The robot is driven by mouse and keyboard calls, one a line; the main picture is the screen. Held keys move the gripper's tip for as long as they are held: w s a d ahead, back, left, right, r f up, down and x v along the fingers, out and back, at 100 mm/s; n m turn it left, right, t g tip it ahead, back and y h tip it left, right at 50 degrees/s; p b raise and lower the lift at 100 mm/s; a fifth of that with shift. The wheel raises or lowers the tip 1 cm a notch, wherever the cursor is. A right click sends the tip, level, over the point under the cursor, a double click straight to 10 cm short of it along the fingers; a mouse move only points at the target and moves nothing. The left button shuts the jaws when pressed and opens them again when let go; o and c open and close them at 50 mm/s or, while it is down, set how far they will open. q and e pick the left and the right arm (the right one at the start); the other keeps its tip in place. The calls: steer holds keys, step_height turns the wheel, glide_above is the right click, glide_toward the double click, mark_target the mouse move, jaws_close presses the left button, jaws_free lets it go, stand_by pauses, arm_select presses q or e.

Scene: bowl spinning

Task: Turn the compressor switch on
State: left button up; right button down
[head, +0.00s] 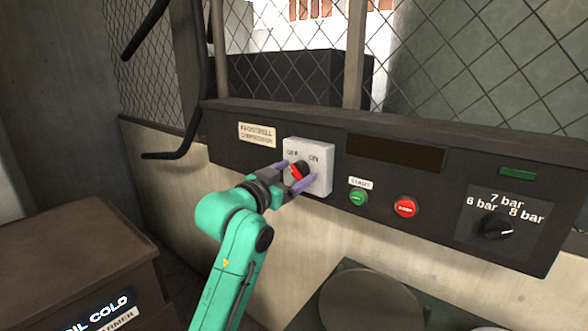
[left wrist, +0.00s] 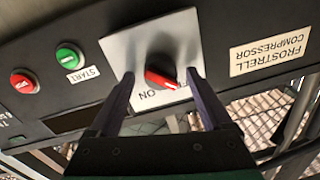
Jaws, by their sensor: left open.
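The compressor switch is a black knob with a red bar (head: 298,171) on a white plate (head: 321,155) marked OFF at left and ON at right. In the left wrist view, the picture is inverted and the knob (left wrist: 163,76) has its red bar slanting toward the side away from the ON label, which looks like the OFF side. My left gripper (head: 292,178) is at the plate, open, with one finger on each side of the knob. In the left wrist view the fingers (left wrist: 159,80) show gaps to the knob. My right gripper is in neither view.
On the dark panel (head: 225,158) are a green start button (head: 358,197), a red button (head: 405,207) and a pressure dial (head: 497,227). Wire mesh rises behind the panel. A brown cabinet (head: 70,255) stands at left and a round-topped grey object (head: 370,300) below.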

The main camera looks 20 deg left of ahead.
arm_select(q)
jaws_close()
steer(key=shift+f+m, duration=0.1)
steer(key=shift+m, duration=0.3)
steer(key=m, duration=0.3)
steer(key=shift+m+p, duration=0.3)
steer(key=shift+p, duration=0.05)
steer(key=m+p, duration=0.1)
steer(key=m, duration=0.2)
steer(key=shift+m, duration=0.4)
steer(key=m+h+p, duration=0.1)
steer(key=m+p, duration=0.1)
steer(key=m, duration=0.3)
steer(key=shift+f+m, duration=0.15)
steer(key=shift+m, duration=0.25)
steer(key=m+p, duration=0.1)
steer(key=m, duration=0.3)
steer(key=shift+f+m+h, duration=0.15)
steer(key=shift+m+h, duration=0.15)
steer(key=shift+h, duration=0.1)
